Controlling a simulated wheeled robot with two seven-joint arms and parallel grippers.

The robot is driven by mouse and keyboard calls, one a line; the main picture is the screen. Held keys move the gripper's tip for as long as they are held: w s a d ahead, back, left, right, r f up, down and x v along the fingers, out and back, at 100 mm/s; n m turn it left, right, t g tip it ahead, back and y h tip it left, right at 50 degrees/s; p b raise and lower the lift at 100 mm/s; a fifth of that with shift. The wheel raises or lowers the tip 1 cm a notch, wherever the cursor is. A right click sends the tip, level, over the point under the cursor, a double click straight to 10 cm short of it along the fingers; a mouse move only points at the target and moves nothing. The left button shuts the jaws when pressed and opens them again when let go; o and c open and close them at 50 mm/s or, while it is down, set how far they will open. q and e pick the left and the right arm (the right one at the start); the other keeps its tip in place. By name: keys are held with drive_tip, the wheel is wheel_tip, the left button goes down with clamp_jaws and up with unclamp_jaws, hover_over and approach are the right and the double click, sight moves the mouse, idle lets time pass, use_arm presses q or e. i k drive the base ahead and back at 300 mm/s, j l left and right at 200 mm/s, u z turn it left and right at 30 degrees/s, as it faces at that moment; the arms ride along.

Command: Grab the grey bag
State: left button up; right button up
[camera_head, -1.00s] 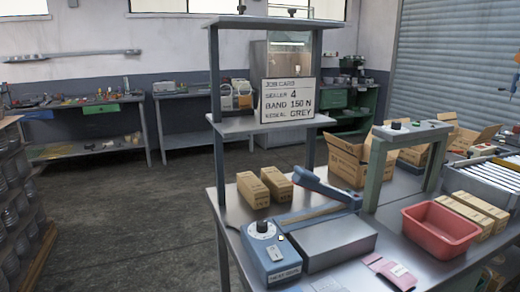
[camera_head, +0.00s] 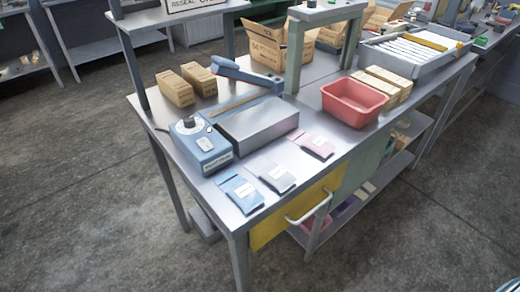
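The grey bag (camera_head: 272,177) lies flat near the front edge of the metal table (camera_head: 318,183), with a pale label on it. It lies between a blue bag (camera_head: 241,193) on its left and a pink bag (camera_head: 315,145) on its right. All three bags are apart from each other. Neither of my grippers shows for certain; only a dark curved shape cuts into the bottom right corner, and I cannot tell what it is.
A red bin (camera_head: 353,101), small cartons (camera_head: 174,88) and an open box (camera_head: 268,45) are farther back. A handle (camera_head: 309,207) juts from the yellow drawer front. The floor at left is clear.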

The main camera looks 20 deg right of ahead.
sight(275, 176)
drive_tip(key=l+u, duration=0.15)
drive_tip(key=l, duration=0.35)
drive_tip(key=l+u, duration=0.1)
drive_tip(key=l, duration=0.35)
drive_tip(key=k+l+u, duration=0.15)
drive_tip(key=l, duration=0.35)
drive_tip(key=l+u, duration=0.15)
drive_tip(key=l, duration=0.3)
drive_tip(key=k+l+u, duration=0.15)
drive_tip(key=l, duration=0.3)
drive_tip(key=k+l+u, duration=0.1)
drive_tip(key=l, duration=0.35)
drive_tip(key=k, duration=0.05)
